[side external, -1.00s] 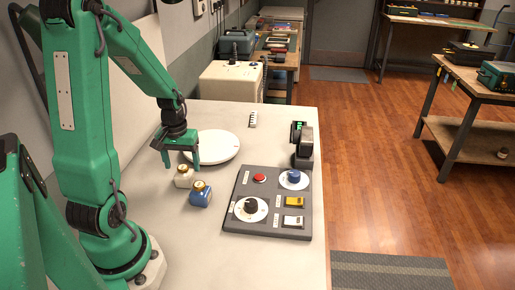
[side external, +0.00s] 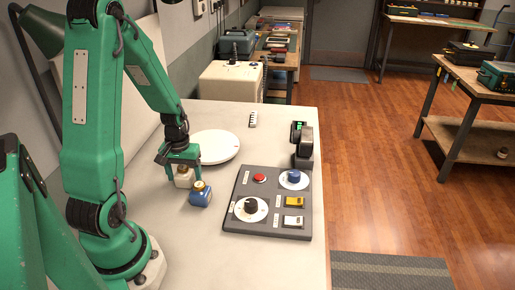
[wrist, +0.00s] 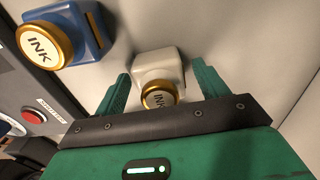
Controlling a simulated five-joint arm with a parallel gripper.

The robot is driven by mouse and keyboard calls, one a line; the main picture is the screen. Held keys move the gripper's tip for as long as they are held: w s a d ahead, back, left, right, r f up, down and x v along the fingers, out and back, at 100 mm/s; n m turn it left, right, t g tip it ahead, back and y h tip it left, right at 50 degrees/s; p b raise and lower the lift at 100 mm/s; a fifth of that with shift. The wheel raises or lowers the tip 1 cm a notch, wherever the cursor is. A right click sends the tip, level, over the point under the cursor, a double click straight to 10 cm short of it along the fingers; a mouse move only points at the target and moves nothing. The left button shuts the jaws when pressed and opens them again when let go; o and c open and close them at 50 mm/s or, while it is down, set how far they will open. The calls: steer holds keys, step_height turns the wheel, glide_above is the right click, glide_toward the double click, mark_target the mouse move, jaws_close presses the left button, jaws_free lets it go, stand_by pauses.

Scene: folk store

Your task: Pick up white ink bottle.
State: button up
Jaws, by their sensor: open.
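The white ink bottle (side external: 183,179) stands on the table, partly hidden by my gripper in the side view. In the wrist view the white ink bottle (wrist: 158,68) has a gold cap marked INK and lies between my two green fingers. My gripper (side external: 183,168) is open, its fingers on either side of the bottle, with visible gaps in the wrist view (wrist: 160,88). The blue ink bottle (side external: 200,194) stands close by, to the right and nearer the camera; it also shows at the upper left of the wrist view (wrist: 72,32).
A round white plate (side external: 222,146) lies behind the bottles. A dark control panel (side external: 262,212) with buttons and knobs sits to the right, with a small black device (side external: 302,146) behind it. The table (side external: 190,250) is bare in front of the blue bottle.

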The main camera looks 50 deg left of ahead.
mark_target(183, 167)
steer(key=c, duration=1.1)
steer(key=shift+r, duration=0.2)
steer(key=shift+r, duration=1.1)
steer(key=shift+d+r, duration=0.15)
steer(key=shift+r, duration=0.75)
steer(key=w+d+r, duration=0.2)
steer(key=d+r, duration=0.4)
steer(key=d, duration=0.5)
steer(key=shift+d+r, duration=0.15)
steer(key=shift+r, duration=0.2)
